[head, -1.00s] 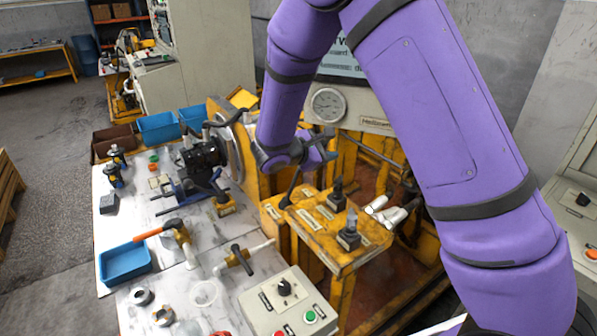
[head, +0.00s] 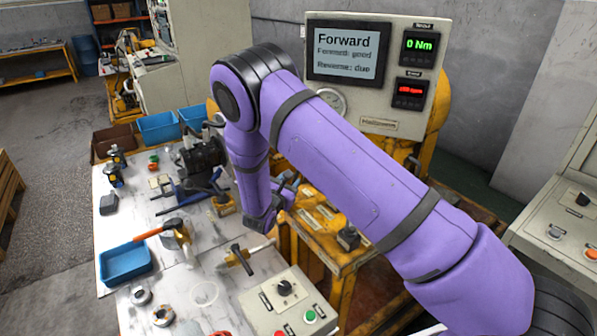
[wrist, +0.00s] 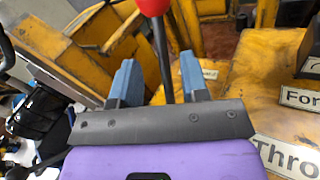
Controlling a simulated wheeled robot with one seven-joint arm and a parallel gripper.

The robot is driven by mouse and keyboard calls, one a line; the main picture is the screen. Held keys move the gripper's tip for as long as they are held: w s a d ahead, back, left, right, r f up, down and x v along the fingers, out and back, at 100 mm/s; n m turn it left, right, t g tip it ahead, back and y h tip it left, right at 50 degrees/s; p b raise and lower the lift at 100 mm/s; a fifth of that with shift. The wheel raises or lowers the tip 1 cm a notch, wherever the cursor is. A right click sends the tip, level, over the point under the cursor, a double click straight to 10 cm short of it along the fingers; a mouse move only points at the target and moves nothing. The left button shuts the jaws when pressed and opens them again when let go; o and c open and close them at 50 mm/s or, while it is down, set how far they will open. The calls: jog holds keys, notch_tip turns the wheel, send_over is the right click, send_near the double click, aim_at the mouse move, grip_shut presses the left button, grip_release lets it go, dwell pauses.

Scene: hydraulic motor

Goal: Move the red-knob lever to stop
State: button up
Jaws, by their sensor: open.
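The red-knob lever shows in the wrist view, with its red knob (wrist: 153,5) at the top edge and its dark shaft (wrist: 161,50) running down between my fingers. My gripper (wrist: 160,78) is open, with one blue-grey finger on each side of the shaft; I see a gap on both sides. In the head view my gripper (head: 283,192) is low at the left end of the yellow control panel (head: 325,222), and my arm hides the red knob there. The panel bears labels, partly readable in the wrist view as "For" and "Thro".
A display (head: 347,52) reads "Forward", "Forward: good", "Reverse: due". A readout (head: 420,45) shows 0 Nm. A black lever block (head: 348,238) stands on the panel to the right. A button box (head: 285,300) and a blue tray (head: 125,263) lie on the white table.

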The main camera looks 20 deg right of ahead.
jog(key=x, duration=0.7)
jog(key=shift+c, duration=0.2)
grip_shut()
